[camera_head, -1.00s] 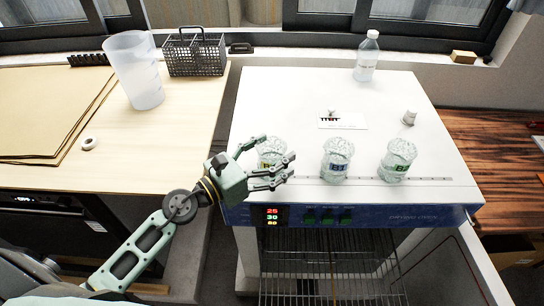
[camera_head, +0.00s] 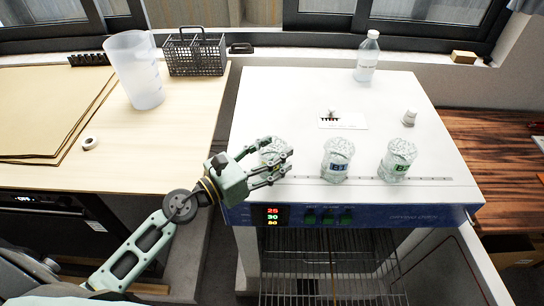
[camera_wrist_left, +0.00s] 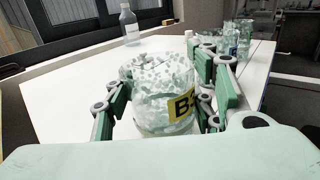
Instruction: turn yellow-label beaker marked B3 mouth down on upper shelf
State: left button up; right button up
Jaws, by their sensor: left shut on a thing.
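The yellow-label beaker (camera_head: 273,150) stands upright on the white top of the drying oven, at the left of a row of three beakers. In the left wrist view, the beaker (camera_wrist_left: 160,85) shows a yellow label with a B and a partly hidden character. Pale whitish pieces or patterning show through its glass. My left gripper (camera_head: 275,163) is shut on the beaker, its fingers on either side of the glass. In the left wrist view the fingers (camera_wrist_left: 165,100) flank it. The oven's wire shelves (camera_head: 330,265) show below the front panel. My right gripper is not in view.
A blue-label beaker B1 (camera_head: 337,160) and a green-label beaker (camera_head: 397,159) stand to the right on the oven top (camera_head: 300,100). A bottle (camera_head: 367,57), a small white object (camera_head: 409,118) and a card (camera_head: 342,122) are farther back. A jug (camera_head: 135,72) and basket (camera_head: 195,55) stand left.

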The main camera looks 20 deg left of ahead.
pick_arm(q)
notch_tip(320, 180, up, 5)
jog(key=p, duration=0.3)
jog(key=shift+r, duration=0.1)
jog(key=s+d+r+p, duration=0.2)
jog(key=d+r+p, duration=0.1)
jog(key=d, duration=0.2)
jog(key=s+d+r+p, duration=0.2)
jog(key=s+d+r, duration=0.1)
jog(key=d, duration=0.3)
jog(key=s+a+f+n+t+y+b, duration=0.1)
jog(key=s+a+f+n+y+b, duration=0.1)
jog(key=a, duration=0.5)
jog(key=s+a+f+n+t+y+b, duration=0.2)
jog(key=s+a+f+n+y, duration=0.1)
jog(key=s+a+y, duration=0.4)
jog(key=shift+s+a+f+n+y, duration=0.3)
jog(key=shift+a+f+n+y, duration=0.15)
jog(key=shift+n, duration=0.45)
jog(key=shift+r, duration=0.1)
